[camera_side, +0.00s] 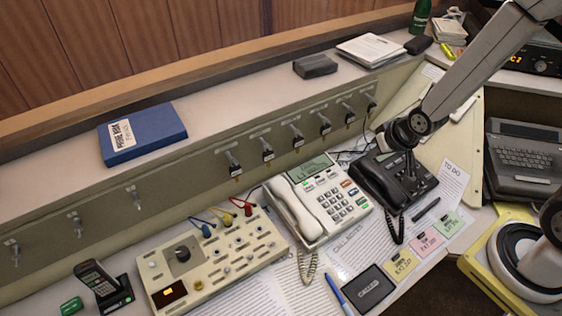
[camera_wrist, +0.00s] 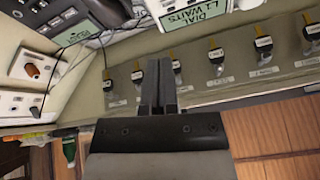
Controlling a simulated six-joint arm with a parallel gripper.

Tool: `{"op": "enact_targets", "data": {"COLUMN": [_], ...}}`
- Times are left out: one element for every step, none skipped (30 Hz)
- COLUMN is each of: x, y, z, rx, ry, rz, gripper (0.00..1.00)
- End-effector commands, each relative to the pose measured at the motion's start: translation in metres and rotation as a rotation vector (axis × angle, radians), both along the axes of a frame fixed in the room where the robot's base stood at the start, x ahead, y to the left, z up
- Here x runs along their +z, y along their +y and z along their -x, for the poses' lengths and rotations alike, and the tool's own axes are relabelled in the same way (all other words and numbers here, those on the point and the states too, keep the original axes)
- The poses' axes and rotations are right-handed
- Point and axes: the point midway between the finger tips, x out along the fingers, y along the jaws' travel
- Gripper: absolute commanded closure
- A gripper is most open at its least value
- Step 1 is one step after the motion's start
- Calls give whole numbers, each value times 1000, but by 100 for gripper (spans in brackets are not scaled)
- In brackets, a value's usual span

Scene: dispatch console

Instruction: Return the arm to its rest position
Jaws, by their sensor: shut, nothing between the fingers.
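My gripper (camera_side: 382,131) is at the lower end of my grey arm in the side view. It hangs near the sloped panel, above and behind the black desk phone (camera_side: 397,182) as seen there. It is small and dark there, and its fingers are hard to make out. In the wrist view my gripper (camera_wrist: 164,66) shows two dark fingers close together, with nothing held between them. They point toward the panel with its row of toggle switches. I cannot tell the exact gap between fingertips and panel.
A white phone (camera_side: 318,203) and a beige switch box (camera_side: 212,257) stand on the desk. A blue binder (camera_side: 142,133), a dark box (camera_side: 315,66) and papers (camera_side: 370,50) lie on the ledge. A grey keyboard unit (camera_side: 524,160) stands at right. The ledge's middle is clear.

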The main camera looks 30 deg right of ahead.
Motion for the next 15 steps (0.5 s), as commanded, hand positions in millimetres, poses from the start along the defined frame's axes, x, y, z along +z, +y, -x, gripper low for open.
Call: {"op": "enact_targets", "data": {"x": [9, 12, 17, 21, 25, 30, 33, 36, 40, 43, 45, 48, 50, 51, 53], "y": [1, 2, 3, 4, 5, 6, 7, 7, 8, 9, 10, 11, 11, 11, 12], "z": [5, 10, 15, 20, 24, 30, 35, 39, 45, 49, 52, 56, 59, 61, 64], "rx": [22, 37, 56, 71, 87, 107, 121, 135, 152, 164, 174, 189, 197, 205, 214], "ry": [22, 41, 66, 83, 101, 124, 142, 158, 179, 193, 205, 221, 229, 239, 248], "rz": [13, 22, 31, 38, 44, 52, 56, 60, 65, 68, 70, 72, 74, 75, 76], "gripper": [100, 100, 100, 100, 100, 100, 100, 100, 100, 100, 100, 100, 100, 100, 100]}}
